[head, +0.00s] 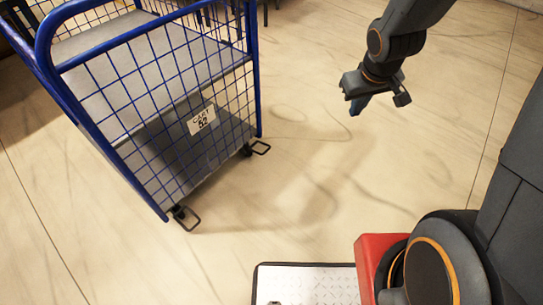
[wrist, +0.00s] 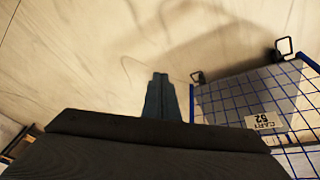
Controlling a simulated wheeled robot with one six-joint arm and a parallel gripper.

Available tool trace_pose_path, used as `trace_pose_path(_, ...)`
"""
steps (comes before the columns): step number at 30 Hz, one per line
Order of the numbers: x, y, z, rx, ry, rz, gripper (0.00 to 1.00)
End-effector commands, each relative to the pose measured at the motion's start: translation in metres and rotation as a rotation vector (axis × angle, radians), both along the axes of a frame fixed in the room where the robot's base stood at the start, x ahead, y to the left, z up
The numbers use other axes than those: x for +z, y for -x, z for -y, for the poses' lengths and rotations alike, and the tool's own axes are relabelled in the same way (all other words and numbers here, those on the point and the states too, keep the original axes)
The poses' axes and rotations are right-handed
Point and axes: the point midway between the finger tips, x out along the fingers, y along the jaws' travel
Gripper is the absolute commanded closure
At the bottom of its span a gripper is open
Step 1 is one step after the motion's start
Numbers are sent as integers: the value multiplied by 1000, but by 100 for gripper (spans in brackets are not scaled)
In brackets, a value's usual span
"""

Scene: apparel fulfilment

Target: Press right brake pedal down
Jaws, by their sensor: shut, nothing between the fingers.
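The blue wire cart (head: 258,70) stands at the left in the head view, with two dark loop-shaped brake pedals low at its near end. The right brake pedal (head: 261,148) sticks out level above the floor, by the caster at the cart's right corner. The left brake pedal (head: 188,219) is at the other corner. My gripper (head: 356,108) is shut and empty, pointing down, to the right of the right pedal and well apart from it. In the wrist view the closed fingers (wrist: 159,90) show, with the right pedal (wrist: 197,77) and left pedal (wrist: 284,45) to their right.
The cart carries a white "CART 52" label (head: 202,120). The pale floor (head: 320,190) between the cart and my gripper is clear. A metal treadplate deck (head: 310,285) lies at the bottom of the head view. Dark furniture legs show at the top.

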Motion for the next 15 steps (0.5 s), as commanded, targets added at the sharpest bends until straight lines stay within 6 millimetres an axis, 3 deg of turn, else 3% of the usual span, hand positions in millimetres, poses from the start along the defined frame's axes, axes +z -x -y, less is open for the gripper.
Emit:
trace_pose_path(1,-32,-19,-2,30,-2,24,100)
trace_pose_path(9,-133,-100,-28,204,-46,174,100)
trace_pose_path(15,-209,-146,-57,339,-116,275,100)
